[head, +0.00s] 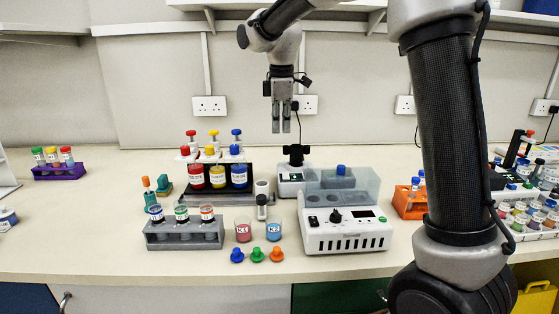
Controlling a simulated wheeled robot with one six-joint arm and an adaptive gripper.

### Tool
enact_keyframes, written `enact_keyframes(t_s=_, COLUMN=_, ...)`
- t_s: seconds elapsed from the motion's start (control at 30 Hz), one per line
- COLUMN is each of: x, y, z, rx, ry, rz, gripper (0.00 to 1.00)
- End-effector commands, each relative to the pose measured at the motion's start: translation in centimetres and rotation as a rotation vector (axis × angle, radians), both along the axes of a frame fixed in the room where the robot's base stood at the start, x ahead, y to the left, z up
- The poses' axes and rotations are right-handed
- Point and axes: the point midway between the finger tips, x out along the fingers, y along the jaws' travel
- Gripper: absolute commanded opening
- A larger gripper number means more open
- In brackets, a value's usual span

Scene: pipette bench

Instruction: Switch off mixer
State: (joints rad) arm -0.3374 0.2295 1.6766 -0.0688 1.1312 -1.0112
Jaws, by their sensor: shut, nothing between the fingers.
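The mixer (289,188) looks to be the small white unit with a black cup-like top (295,153), standing at the middle of the bench behind a larger white device. A small green light shows on its front; the switch is too small to make out. The larger device partly hides its right side. My gripper (281,130) points straight down above and slightly left of the black top. It is shut and empty, apart from the mixer as far as this view shows.
The larger white device (345,235) has a dark knob, display and clear lid. A bottle rack (245,196) with red, yellow and blue bottles stands left. A grey tube rack (185,236), two small beakers and coloured caps are in front. An orange rack (410,204) is right.

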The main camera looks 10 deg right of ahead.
Motion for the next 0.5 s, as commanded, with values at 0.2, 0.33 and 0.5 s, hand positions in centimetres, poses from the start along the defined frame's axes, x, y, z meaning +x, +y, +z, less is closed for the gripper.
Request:
enact_keyframes(t_s=0.2, x=0.0, y=0.0, z=-0.7, rx=-0.001, ry=0.002, rz=0.000, gripper=0.00)
enact_keyframes(t_s=0.33, x=0.2, y=-0.1, z=-2.5, rx=-0.001, ry=0.004, rz=0.000, gripper=0.00)
enact_keyframes(t_s=0.5, x=0.6, y=-0.1, z=-6.1, rx=-0.001, ry=0.004, rz=0.000, gripper=0.00)
